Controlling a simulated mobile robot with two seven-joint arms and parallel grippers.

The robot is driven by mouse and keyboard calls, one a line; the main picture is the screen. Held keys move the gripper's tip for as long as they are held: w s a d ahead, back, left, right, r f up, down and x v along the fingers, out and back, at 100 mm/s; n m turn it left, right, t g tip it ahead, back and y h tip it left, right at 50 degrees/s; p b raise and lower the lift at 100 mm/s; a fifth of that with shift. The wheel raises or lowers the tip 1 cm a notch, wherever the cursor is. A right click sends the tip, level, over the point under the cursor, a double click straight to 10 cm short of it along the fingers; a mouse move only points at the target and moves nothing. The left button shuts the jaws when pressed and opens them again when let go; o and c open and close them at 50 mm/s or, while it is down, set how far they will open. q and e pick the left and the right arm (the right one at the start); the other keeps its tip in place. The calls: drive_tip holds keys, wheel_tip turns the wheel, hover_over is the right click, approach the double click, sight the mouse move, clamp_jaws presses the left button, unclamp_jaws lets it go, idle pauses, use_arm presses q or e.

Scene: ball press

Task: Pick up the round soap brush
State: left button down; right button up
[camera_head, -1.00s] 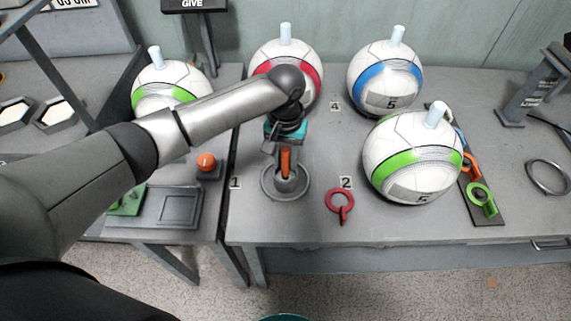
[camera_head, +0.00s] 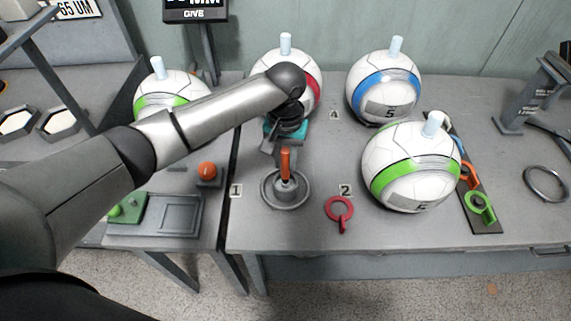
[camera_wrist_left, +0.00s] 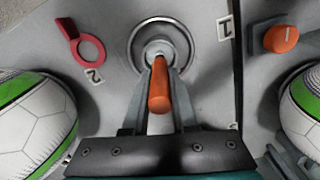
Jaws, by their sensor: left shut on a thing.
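The brush shows as an upright orange handle (camera_head: 285,163) with a grey metal lower part. It stands in a round metal dish (camera_head: 267,199) on the table, beside label 1. In the left wrist view the handle (camera_wrist_left: 160,88) points toward the camera, over the ringed dish (camera_wrist_left: 136,32). My left gripper (camera_head: 285,177) is above the dish, and its fingers (camera_wrist_left: 157,70) are shut on the brush, one on each side. The brush's lower end is hidden in the dish. My right gripper is not in view.
A red ring tag (camera_head: 338,208) lies right of the dish. Balls with green (camera_head: 411,150), blue (camera_head: 383,92) and red (camera_head: 312,62) bands stand behind and to the right. An orange knob (camera_head: 207,170) is on the left table. The front table edge is clear.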

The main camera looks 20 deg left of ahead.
use_arm(q)
wheel_tip(320, 180, up, 17)
drive_tip(key=p, duration=0.4)
drive_tip(key=shift+r, duration=0.2)
idle(0.4)
